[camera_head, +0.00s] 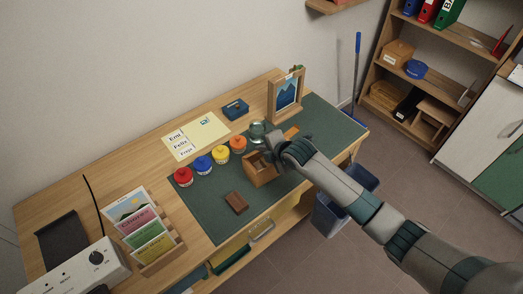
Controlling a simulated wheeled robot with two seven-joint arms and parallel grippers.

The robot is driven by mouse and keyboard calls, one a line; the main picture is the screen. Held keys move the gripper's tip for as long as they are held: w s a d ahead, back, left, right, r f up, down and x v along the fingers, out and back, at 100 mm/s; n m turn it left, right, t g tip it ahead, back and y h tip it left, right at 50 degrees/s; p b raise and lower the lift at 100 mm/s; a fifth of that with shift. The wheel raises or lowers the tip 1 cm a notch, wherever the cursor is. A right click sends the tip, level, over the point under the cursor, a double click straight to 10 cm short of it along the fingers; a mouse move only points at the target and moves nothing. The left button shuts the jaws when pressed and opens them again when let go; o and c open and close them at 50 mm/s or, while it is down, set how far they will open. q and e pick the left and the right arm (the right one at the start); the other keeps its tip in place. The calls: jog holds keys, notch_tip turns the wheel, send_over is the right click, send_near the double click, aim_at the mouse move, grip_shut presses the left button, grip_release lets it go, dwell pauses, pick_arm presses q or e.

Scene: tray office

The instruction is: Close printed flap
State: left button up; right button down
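A small wooden box (262,176) stands on the dark green desk mat (215,218), and its inside shows dark. A wooden piece (291,132) shows just behind my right gripper; it may be the box's flap, but I cannot tell, and no print on it is visible. My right gripper (277,155) is at the box's upper right edge, over or against it. Its fingers are small and partly hidden, so I cannot tell whether they are open or shut. My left gripper is not in view.
Red, blue, yellow and orange-lidded jars (221,155) stand left of the box. A glass (257,131) and a picture frame (286,96) are behind it. A brown block (236,202) lies in front. A card rack (146,234) stands left; a bin (335,213) is beside the desk.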

dwell(0.5)
jog(key=c, duration=2)
grip_release()
jog(key=shift+d, duration=0.1)
jog(key=b+v, duration=0.1)
jog(key=v, duration=0.4)
jog(key=b+v, duration=0.1)
jog(key=v, duration=0.5)
jog(key=b+v, duration=0.1)
jog(key=v, duration=0.5)
jog(key=shift+s+d+f, duration=0.15)
jog(key=shift+s+f, duration=0.05)
jog(key=shift+s, duration=0.15)
